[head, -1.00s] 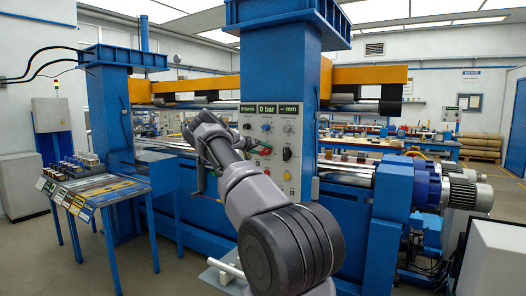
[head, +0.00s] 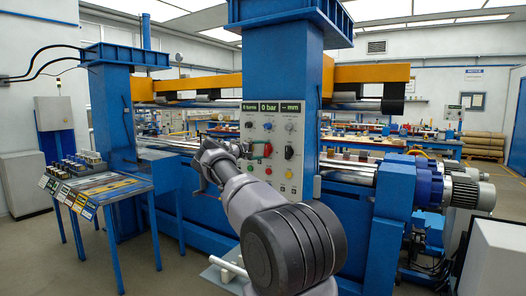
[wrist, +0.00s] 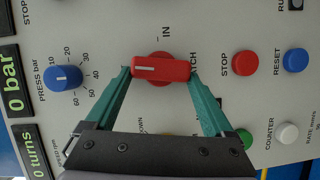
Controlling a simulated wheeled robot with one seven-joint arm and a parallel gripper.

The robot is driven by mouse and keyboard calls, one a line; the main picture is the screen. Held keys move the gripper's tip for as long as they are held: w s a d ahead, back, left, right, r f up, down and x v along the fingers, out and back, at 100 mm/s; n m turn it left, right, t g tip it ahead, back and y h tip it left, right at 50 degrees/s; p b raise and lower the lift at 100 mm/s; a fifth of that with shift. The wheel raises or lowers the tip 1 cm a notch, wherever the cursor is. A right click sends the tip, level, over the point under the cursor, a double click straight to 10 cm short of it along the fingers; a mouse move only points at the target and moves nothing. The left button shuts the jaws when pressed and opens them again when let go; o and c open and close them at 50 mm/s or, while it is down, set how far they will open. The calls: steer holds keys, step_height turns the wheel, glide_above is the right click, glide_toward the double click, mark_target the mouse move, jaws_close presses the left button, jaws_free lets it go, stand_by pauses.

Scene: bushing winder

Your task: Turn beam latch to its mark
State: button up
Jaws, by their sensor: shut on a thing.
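The beam latch is a red knob (wrist: 160,69) with a white pointer line, on the grey control panel (wrist: 110,25). In the wrist view its bar lies level, with the white line toward the left end. A dash and the word IN are printed above it; a partly hidden label ending in "CH" is beside it. My gripper (wrist: 159,74) has its two teal fingers at the two ends of the bar, shut on it. In the head view, the red knob (head: 267,150) is on the panel under the displays, with my gripper (head: 247,151) against the panel there.
Close by on the panel are a blue pressure knob (wrist: 62,78), a red STOP button (wrist: 245,63), a blue RESET button (wrist: 295,60), a white counter button (wrist: 287,133) and a partly hidden green button (wrist: 243,139). A table with samples (head: 100,186) stands at the left.

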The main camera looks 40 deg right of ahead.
steer(key=shift+w+f+n+h, duration=0.15)
steer(key=shift+n+h, duration=0.25)
steer(key=shift+n, duration=0.4)
steer(key=o, duration=1.1)
steer(key=a, duration=1.1)
steer(key=shift+f, duration=0.1)
